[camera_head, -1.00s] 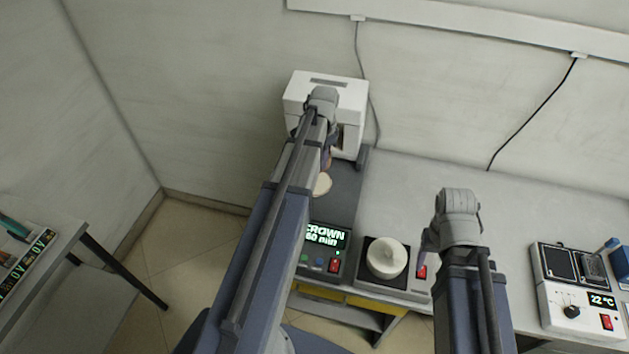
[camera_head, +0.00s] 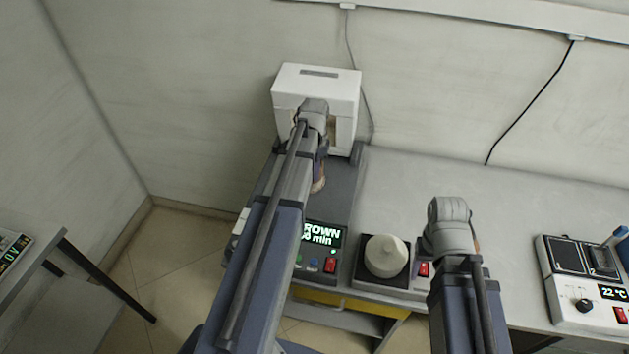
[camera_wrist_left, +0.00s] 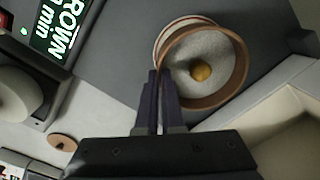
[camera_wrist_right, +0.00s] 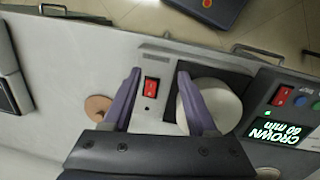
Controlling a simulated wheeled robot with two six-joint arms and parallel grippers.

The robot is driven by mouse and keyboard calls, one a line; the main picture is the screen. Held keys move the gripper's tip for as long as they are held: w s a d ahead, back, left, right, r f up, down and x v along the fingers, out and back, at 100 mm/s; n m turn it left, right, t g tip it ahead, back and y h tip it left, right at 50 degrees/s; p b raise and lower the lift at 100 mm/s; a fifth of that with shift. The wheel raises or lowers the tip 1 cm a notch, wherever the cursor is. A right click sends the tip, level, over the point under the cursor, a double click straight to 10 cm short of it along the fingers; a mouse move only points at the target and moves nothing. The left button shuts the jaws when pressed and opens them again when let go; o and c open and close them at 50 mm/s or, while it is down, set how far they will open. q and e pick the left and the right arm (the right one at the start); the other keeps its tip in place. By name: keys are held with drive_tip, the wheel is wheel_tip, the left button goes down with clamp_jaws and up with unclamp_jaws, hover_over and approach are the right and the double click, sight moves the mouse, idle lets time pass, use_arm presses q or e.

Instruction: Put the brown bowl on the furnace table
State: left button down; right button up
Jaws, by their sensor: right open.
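The brown bowl (camera_wrist_left: 243,78) shows in the left wrist view, with pale grainy filling and a small yellow lump inside. My left gripper (camera_wrist_left: 162,76) has its fingers close together at the bowl's rim, pinching its wall. In the head view the bowl (camera_head: 319,183) is partly hidden by my left arm, over the dark grey furnace table (camera_head: 346,183) before the white furnace (camera_head: 318,82). A pale round rim shows behind the bowl in the wrist view; I cannot tell whether they touch. My right gripper (camera_wrist_right: 158,80) is open and empty above the counter.
The furnace's front display (camera_head: 322,236) reads CROWN 60 min. Beside it is a device with a white round block (camera_head: 386,256) and a red switch (camera_wrist_right: 151,91), under my right gripper. A 22 °C device (camera_head: 590,290) stands at right. A brown disc (camera_wrist_right: 97,109) lies on the counter.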

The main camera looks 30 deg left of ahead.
use_arm(q)
drive_tip(key=shift+f+b, duration=0.9)
drive_tip(key=shift+f, duration=0.45)
use_arm(e)
drive_tip(key=shift+f, duration=1.35)
use_arm(q)
drive_tip(key=shift+f, duration=0.2)
use_arm(e)
drive_tip(key=shift+f, duration=0.15)
use_arm(q)
drive_tip(key=c, duration=1.1)
unclamp_jaws()
drive_tip(key=shift+o, duration=0.2)
drive_tip(key=shift+r, duration=0.2)
wheel_tip(320, 180, up, 12)
drive_tip(key=p, duration=1.2)
use_arm(e)
wheel_tip(320, 180, up, 12)
drive_tip(key=shift+r, duration=0.25)
use_arm(q)
drive_tip(key=shift+d, duration=0.1)
use_arm(e)
drive_tip(key=shift+f, duration=0.1)
